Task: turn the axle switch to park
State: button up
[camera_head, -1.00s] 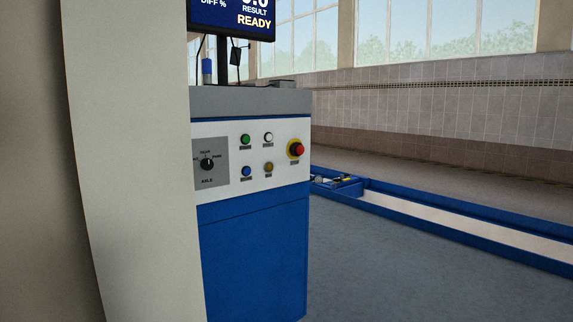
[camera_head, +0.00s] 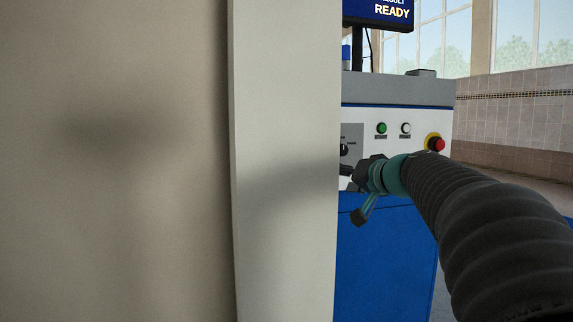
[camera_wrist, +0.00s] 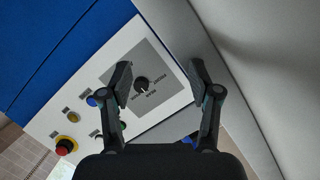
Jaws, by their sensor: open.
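The axle switch is a black rotary knob on a grey plate on the white front panel of a blue console. In the head view the axle switch (camera_head: 344,150) is partly hidden behind a pale column. In the wrist view the axle switch (camera_wrist: 141,84) shows whole, with a white pointer mark and small labels around it that I cannot read. My gripper (camera_wrist: 160,72) is open and empty, its two fingers spread with the knob between them in the picture, nearer the left finger. In the head view my gripper (camera_head: 348,192) is in front of the panel, partly cut off by the column.
A pale column (camera_head: 285,160) fills the left and stands close beside my gripper. Green (camera_head: 382,128) and white (camera_head: 406,128) buttons and a red emergency stop (camera_head: 437,144) are on the panel. A screen (camera_head: 380,12) above reads READY.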

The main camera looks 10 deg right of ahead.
aim_at(344, 151)
jog(key=w+d+r+m+t+h+b, duration=0.1)
jog(key=w+d+r+m+t+h, duration=0.2)
jog(key=d, duration=0.7)
jog(key=shift+n+y, duration=0.6)
jog(key=w, duration=0.4)
jog(key=w+a, duration=0.1)
jog(key=w, duration=0.4)
jog(key=w+r+p, duration=0.1)
jog(key=w, duration=0.4)
jog(key=shift+w+a, duration=0.15)
jog(key=shift+w, duration=0.05)
jog(key=c, duration=1.2)
